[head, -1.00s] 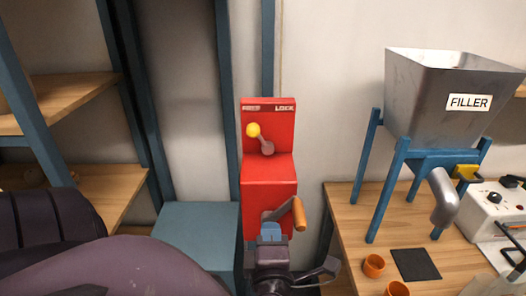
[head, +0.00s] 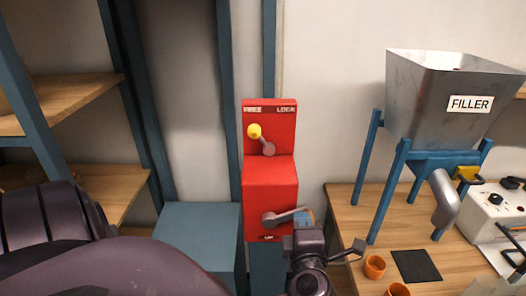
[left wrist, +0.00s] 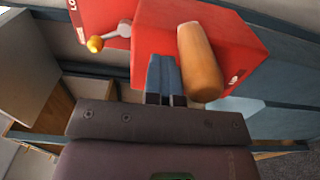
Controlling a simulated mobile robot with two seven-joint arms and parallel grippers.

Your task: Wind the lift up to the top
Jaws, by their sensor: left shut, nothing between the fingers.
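The red winch box (head: 270,180) stands on a blue post, with a yellow-knobbed lever (head: 254,131) tilted toward FREE. Its grey crank arm (head: 288,215) points right, slightly upward. In the head view the crank's handle is hidden behind my left gripper (head: 305,217). The left wrist view shows the orange handle (left wrist: 200,62) close beside the blue fingertips (left wrist: 163,75). The fingers are shut with nothing between them; I cannot tell whether they touch the handle. My right gripper is out of view.
A wooden table (head: 345,215) at the right carries a metal filler hopper (head: 440,105), orange cups (head: 375,266), a dark mat (head: 416,265) and a white machine (head: 490,205). A blue-grey box (head: 198,235) stands left of the winch. Wooden shelves (head: 60,100) are at the far left.

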